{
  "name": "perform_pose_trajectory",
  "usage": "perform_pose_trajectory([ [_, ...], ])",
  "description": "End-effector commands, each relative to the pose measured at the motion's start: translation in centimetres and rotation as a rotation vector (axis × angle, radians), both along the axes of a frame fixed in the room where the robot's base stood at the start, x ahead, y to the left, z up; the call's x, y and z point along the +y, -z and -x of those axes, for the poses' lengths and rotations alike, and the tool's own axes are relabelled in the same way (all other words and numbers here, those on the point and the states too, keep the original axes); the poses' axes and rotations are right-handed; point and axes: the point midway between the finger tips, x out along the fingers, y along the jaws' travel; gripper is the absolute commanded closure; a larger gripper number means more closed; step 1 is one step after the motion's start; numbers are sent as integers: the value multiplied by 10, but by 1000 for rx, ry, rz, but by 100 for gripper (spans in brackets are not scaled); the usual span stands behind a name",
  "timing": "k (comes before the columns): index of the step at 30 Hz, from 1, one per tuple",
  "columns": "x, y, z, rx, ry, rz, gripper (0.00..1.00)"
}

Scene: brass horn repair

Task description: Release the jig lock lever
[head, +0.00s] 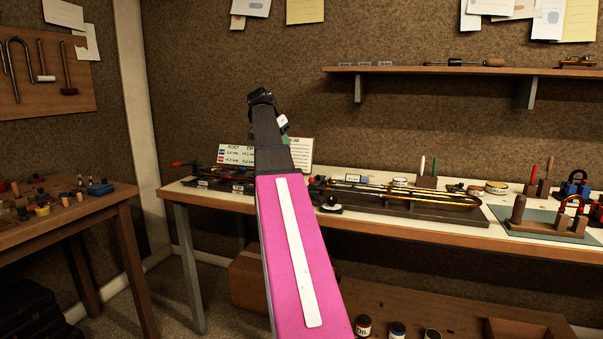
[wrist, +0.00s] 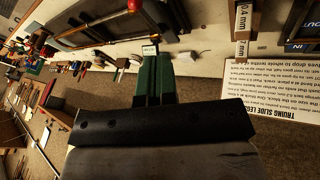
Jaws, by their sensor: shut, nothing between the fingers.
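The jig (head: 400,207) is a long dark base on the bench holding a shiny brass slide. A red ball knob on a thin rod (wrist: 134,5) shows at the top edge of the wrist view. It looks like a lever knob, but I cannot tell whether it is the lock lever. My gripper (wrist: 152,66) has green fingers, shut and empty, apart from the knob. In the head view only a bit of green on my gripper (head: 286,139) shows beside my raised arm. My arm hides part of the bench and the left end of the jig.
A dark tool with a red end (head: 180,164) lies at the bench's left. Printed cards (head: 238,155) stand behind my arm. Wooden blocks and padlock-like pieces (head: 574,205) stand at the right. A wall shelf (head: 450,70) hangs above. A side table (head: 70,215) is at the left.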

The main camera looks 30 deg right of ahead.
Motion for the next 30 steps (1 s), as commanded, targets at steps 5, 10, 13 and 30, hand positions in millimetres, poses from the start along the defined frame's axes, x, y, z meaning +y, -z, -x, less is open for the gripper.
perform_pose_trajectory([
  [5,0,1,0,0,-1,0,100],
  [10,-6,13,3,2,0,-1,100],
  [13,-13,27,6,1,1,0,100],
  [30,-55,102,38,0,0,-1,100],
])
